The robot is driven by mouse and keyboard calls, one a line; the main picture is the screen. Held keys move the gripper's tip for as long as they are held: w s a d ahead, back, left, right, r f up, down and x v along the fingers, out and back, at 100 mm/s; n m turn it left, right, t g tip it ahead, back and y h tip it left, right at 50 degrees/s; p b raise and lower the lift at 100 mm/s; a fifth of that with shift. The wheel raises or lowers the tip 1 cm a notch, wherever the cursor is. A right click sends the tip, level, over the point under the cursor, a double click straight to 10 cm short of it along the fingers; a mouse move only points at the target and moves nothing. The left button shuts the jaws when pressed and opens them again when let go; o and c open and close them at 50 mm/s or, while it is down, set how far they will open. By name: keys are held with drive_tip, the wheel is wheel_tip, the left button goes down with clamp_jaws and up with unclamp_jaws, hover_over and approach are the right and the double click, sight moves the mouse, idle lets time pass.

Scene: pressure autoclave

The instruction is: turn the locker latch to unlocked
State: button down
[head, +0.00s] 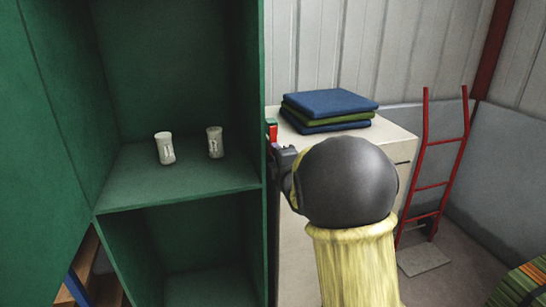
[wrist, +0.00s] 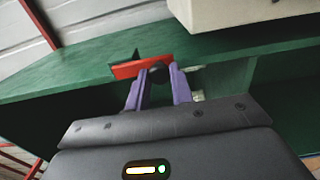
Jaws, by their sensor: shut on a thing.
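The green locker (head: 178,190) stands open at the left of the head view. In the head view, a small red piece of the latch (head: 271,122) shows at the locker's right edge, just above my gripper (head: 274,150).
Two pale cups (head: 165,148) (head: 215,142) stand on the locker shelf. Folded blue and green cloths (head: 328,103) lie on the pale cabinet (head: 402,134), close to the right of the locker. A red hand truck (head: 433,185) leans by the wall, with floor around it.

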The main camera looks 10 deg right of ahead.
drive_tip(key=c, duration=1.2)
unclamp_jaws()
drive_tip(key=shift+c, duration=0.2)
drive_tip(key=shift+s, duration=0.1)
drive_tip(key=s+d+b, duration=0.2)
drive_tip(key=s, duration=1.5)
drive_tip(key=shift+d+b, duration=0.2)
drive_tip(key=shift+b, duration=0.2)
